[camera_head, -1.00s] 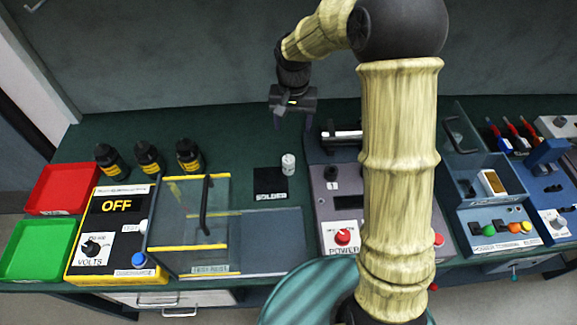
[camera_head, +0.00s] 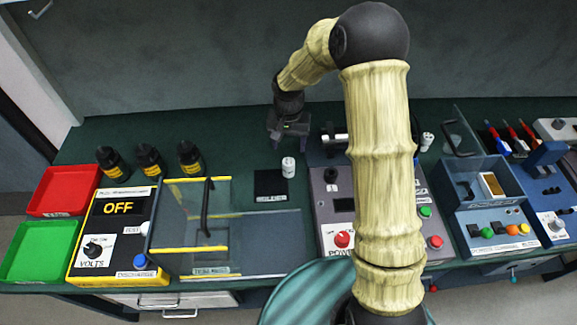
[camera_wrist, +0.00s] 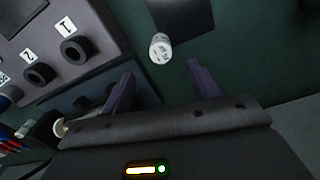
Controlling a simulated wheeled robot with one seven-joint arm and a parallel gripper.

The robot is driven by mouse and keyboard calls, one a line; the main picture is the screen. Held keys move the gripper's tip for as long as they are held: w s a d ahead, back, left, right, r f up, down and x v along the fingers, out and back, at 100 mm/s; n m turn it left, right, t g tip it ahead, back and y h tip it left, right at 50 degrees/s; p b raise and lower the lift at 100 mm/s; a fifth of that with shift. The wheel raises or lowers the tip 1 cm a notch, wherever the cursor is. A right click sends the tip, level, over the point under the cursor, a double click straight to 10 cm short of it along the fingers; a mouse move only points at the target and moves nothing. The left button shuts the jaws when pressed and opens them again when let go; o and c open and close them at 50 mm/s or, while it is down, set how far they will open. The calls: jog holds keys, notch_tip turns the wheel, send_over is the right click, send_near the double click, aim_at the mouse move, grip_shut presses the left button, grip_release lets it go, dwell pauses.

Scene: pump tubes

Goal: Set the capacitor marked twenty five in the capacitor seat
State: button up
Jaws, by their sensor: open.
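A small white cylinder (camera_head: 288,167) with dark print on it stands on the green bench beside a black square pad (camera_head: 270,183). It also shows in the wrist view (camera_wrist: 161,48), where its marking is too small to read surely. My gripper (camera_head: 288,143) is open and empty, just behind the cylinder. In the wrist view the gripper's fingers (camera_wrist: 163,82) are spread, with the cylinder beyond their tips and apart from them. Another white cylinder (camera_head: 427,141) stands at the right behind my arm. I cannot surely make out which place is the capacitor seat.
Several black bottles (camera_head: 149,160) stand at the back left. A clear guarded box (camera_head: 192,215) and a yellow OFF unit (camera_head: 112,235) are in front of them. A grey panel with a red power knob (camera_head: 342,240) is partly hidden by my arm. Red (camera_head: 65,188) and green trays (camera_head: 40,250) lie far left.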

send_over(289, 161)
jog(key=shift+s+f, duration=0.15)
jog(key=shift+f, duration=2)
jog(key=shift+f, duration=0.1)
jog(key=shift+w+f+p, duration=0.2)
jog(key=shift+f+p, duration=0.8)
jog(key=shift+f, duration=1.5)
jog(key=c, duration=1.2)
jog(key=shift+o, duration=0.2)
notch_tip(289, 161, up, 10)
jog(key=shift+r+b, duration=0.1)
jog(key=shift+b, duration=0.75)
